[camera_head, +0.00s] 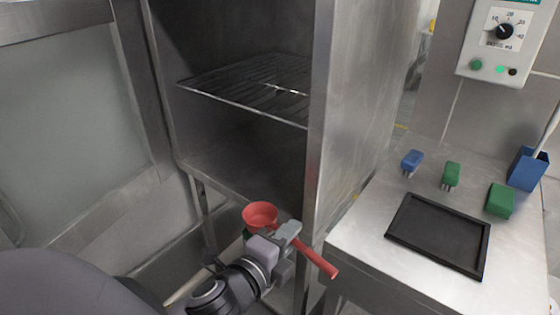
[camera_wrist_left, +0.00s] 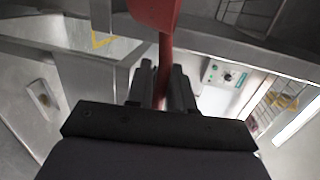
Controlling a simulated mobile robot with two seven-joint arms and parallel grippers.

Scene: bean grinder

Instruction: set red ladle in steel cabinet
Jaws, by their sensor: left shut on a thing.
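The red ladle (camera_head: 262,213) is held by its handle in my left gripper (camera_head: 287,238), with the cup to the left and the handle end to the lower right. In the left wrist view the ladle (camera_wrist_left: 153,12) runs down between the two fingers of my left gripper (camera_wrist_left: 162,85), which is shut on it. The steel cabinet (camera_head: 340,110) stands open behind, with a wire shelf (camera_head: 255,88) inside. The ladle is in front of the cabinet's lower front edge, outside it. My right gripper is not in view.
A steel table (camera_head: 375,225) at the right bears a black tray (camera_head: 440,235), a blue brush (camera_head: 411,160), green brushes (camera_head: 451,174) and a blue holder (camera_head: 527,168). A control box (camera_head: 505,40) is on the wall. The cabinet's lower compartment looks empty. A framed panel (camera_head: 60,130) stands at the left.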

